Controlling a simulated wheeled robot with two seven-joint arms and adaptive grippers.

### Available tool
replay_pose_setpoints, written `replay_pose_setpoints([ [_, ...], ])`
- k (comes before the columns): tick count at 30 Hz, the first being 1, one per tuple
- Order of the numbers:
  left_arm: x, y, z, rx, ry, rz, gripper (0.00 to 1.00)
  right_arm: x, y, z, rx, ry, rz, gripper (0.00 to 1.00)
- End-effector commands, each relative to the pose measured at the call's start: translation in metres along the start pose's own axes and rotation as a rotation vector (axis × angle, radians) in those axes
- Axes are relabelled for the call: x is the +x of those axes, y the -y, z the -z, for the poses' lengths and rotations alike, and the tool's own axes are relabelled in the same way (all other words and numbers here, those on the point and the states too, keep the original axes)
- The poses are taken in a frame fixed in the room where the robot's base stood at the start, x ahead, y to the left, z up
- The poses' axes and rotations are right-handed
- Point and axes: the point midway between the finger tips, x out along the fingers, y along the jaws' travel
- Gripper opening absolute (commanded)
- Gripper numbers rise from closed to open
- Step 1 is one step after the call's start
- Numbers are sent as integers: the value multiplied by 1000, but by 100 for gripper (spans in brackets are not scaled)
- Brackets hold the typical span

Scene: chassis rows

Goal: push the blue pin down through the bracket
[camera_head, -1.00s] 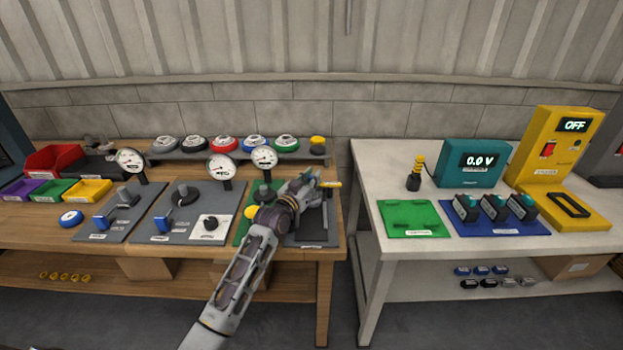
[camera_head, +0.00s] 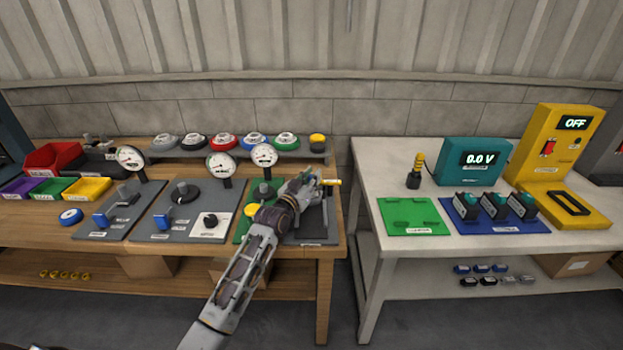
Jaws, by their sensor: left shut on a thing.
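My left gripper (camera_head: 316,184) is over the dark plate (camera_head: 310,238) at the right end of the wooden bench. An upright dark post stands below, partly behind the arm. I cannot make out a blue pin at the gripper. Which part is the bracket is unclear. My right gripper is out of view.
Gauges, one of them a dial (camera_head: 263,155), stand behind the plates. A raised shelf (camera_head: 235,158) with coloured round parts runs along the back. A gap separates the bench from the white table (camera_head: 370,225), which holds a teal meter (camera_head: 473,162) and yellow tester (camera_head: 563,150).

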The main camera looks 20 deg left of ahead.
Motion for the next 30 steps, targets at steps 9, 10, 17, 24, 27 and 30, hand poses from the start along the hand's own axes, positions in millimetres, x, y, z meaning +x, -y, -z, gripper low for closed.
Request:
replay_pose_setpoints([
  [9, 0, 0, -6, 0, 0, 0, 0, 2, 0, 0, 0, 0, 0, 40],
  [10, 0, 0, -7, 0, 0, 0, 0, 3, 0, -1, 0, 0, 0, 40],
  [17, 0, 0, -11, -1, 4, -1, 29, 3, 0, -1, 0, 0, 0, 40],
  [24, 0, 0, -13, -2, 8, -1, 44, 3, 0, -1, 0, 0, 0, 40],
  [27, 0, 0, -14, -3, 10, -1, 44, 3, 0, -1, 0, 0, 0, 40],
  [30, -1, 0, -15, -3, 11, -1, 44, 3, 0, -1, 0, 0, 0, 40],
])
